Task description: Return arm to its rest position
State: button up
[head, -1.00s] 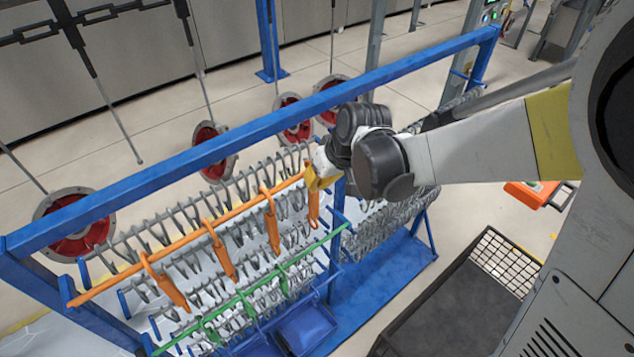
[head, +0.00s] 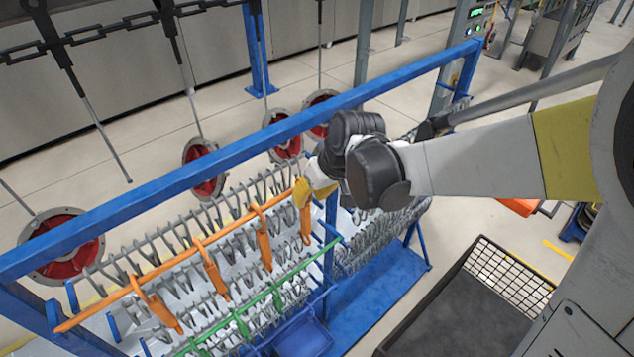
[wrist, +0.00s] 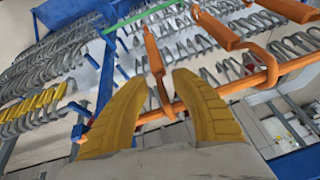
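My gripper (head: 303,192) is at the end of my arm, in front of the hook rack in the head view, near the right end of its orange bar (head: 160,270). In the wrist view its two yellow fingers (wrist: 158,112) stand apart with a gap between them and nothing held. An orange hook (wrist: 155,62) on the orange bar shows just beyond the fingertips. I cannot tell whether the fingers touch the rack. My arm stretches in from the right of the head view, bent at the wrist.
The blue frame (head: 250,138) holds rows of grey hooks and a green bar (head: 262,297). A blue bin (head: 303,335) sits low on it. A dark wire-sided cart (head: 440,318) stands at the lower right. Red round parts (head: 62,245) hang from the overhead chain behind.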

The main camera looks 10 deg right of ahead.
jog(key=v, duration=1)
jog(key=s+d+f+m+t+h+b, duration=0.1)
jog(key=s+d+f+b, duration=0.2)
jog(key=f+b, duration=0.8)
jog(key=s+d+f+m+t+h+b, duration=0.1)
jog(key=s+d+f+b, duration=0.3)
jog(key=f+b, duration=0.8)
jog(key=s+d+f+m+t+h+b, duration=0.1)
jog(key=s+d+f+m+b, duration=0.2)
jog(key=f+b, duration=0.9)
jog(key=s+d, duration=0.1)
jog(key=s, duration=0.2)
jog(key=shift+d+f, duration=0.25)
jog(key=shift+f, duration=0.05)
jog(key=shift+s, duration=0.1)
